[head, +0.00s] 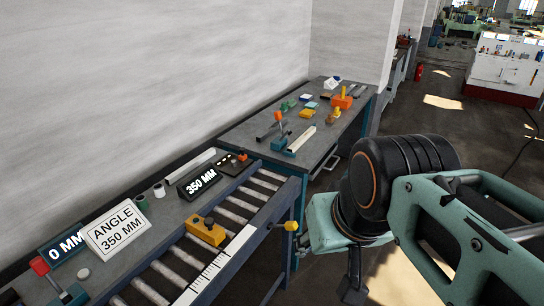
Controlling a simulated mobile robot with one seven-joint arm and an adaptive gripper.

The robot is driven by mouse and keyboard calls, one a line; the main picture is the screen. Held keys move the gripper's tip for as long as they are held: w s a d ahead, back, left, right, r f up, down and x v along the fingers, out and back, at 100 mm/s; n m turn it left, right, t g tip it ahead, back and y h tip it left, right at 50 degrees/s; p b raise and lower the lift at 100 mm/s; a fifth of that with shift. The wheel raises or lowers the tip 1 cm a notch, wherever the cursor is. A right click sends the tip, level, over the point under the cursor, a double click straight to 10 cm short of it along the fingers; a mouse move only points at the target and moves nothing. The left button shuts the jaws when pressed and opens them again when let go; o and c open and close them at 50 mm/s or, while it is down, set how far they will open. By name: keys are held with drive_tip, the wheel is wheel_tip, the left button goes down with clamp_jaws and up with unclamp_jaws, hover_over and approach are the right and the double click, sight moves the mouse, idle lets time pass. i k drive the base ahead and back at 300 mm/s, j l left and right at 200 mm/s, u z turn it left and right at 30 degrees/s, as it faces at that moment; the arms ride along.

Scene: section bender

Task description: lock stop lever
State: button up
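A yellow stop block (206,231) with a dark knob or lever on top sits on the roller conveyor, beside the white ruler strip (218,268). The exact position of its lever is too small to tell. A yellow knob (291,226) sticks out from the conveyor's right end. My arm fills the right side of the head view. A dark part of what looks like my gripper (352,288) shows at the bottom edge, right of the conveyor and apart from it. Its fingers are mostly out of frame or hidden, so its opening cannot be made out.
Signs reading "350 MM" (198,182), "ANGLE 350 MM" (117,231) and "0 MM" (63,246) stand along the conveyor's back. A red-knobbed lever (39,265) is at lower left. A grey table (270,119) with tools stands behind. Open floor lies right.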

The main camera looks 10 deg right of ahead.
sight(289, 226)
drive_tip(key=i+l+u, duration=0.1)
drive_tip(key=k+l+u, duration=0.1)
drive_tip(key=l, duration=0.2)
drive_tip(key=k, duration=0.45)
drive_tip(key=i+l+z, duration=0.15)
drive_tip(key=i, duration=0.35)
drive_tip(key=i+l+z, duration=0.1)
drive_tip(key=i+l, duration=0.45)
drive_tip(key=k+j, duration=0.1)
drive_tip(key=j, duration=0.25)
